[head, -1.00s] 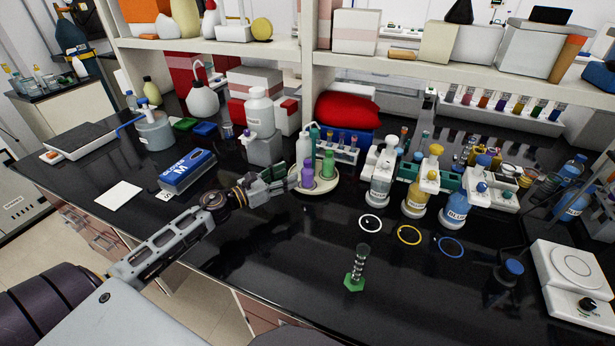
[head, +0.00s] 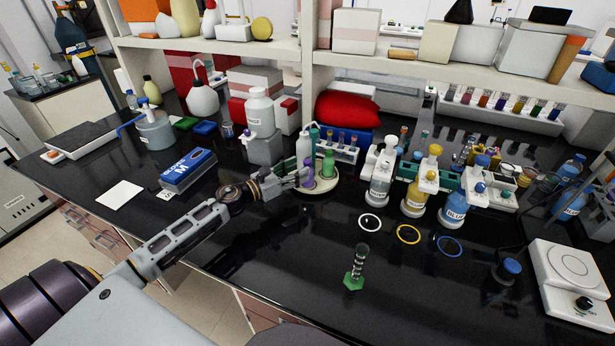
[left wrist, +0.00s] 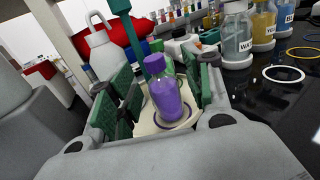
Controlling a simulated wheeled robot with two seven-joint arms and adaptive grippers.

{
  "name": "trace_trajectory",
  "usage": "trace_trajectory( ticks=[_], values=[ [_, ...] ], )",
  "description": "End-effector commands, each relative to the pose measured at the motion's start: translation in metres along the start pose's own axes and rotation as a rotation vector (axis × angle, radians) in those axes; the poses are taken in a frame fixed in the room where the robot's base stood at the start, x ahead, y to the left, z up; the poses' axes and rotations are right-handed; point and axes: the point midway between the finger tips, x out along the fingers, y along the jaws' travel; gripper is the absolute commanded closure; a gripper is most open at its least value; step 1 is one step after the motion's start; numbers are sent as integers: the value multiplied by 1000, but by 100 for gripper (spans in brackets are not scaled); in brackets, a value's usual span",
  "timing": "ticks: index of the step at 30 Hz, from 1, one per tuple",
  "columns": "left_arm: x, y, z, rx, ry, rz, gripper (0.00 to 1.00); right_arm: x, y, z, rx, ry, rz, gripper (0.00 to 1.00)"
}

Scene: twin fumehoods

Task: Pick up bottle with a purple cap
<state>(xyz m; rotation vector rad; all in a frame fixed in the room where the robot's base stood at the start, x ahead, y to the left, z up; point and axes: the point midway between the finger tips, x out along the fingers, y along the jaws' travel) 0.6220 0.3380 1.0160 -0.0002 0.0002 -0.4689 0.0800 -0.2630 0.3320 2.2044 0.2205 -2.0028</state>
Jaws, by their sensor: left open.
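The purple-capped bottle (head: 308,174) stands upright on a round cream tray (head: 322,188) in the head view. In the left wrist view the purple-capped bottle (left wrist: 165,92) shows a purple cap and purple contents, between the two green finger pads. My left gripper (head: 297,178) is open around it; I cannot tell whether the pads touch it. In the left wrist view my left gripper (left wrist: 160,98) has one finger on each side of the bottle. A green bottle (head: 328,162) stands just behind to the right on the same tray. My right gripper is not in view.
A white wash bottle (head: 304,147) stands close behind the tray. Labelled bottles (head: 381,175) stand to the right, with coloured rings (head: 409,235) in front. A green-based cylinder (head: 357,268) stands nearer the front. The counter left of it is clear.

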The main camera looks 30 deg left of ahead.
Motion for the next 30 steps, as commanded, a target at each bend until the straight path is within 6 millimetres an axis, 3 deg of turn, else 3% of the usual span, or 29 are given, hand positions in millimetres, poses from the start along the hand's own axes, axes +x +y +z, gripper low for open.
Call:
trace_trajectory(
  ticks=[16, 30],
  values=[
    [15, 3, 4, 1, -2, 0, 50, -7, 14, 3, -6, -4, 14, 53],
    [44, 7, 6, 0, -1, 1, 50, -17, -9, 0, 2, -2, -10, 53]
  ],
)
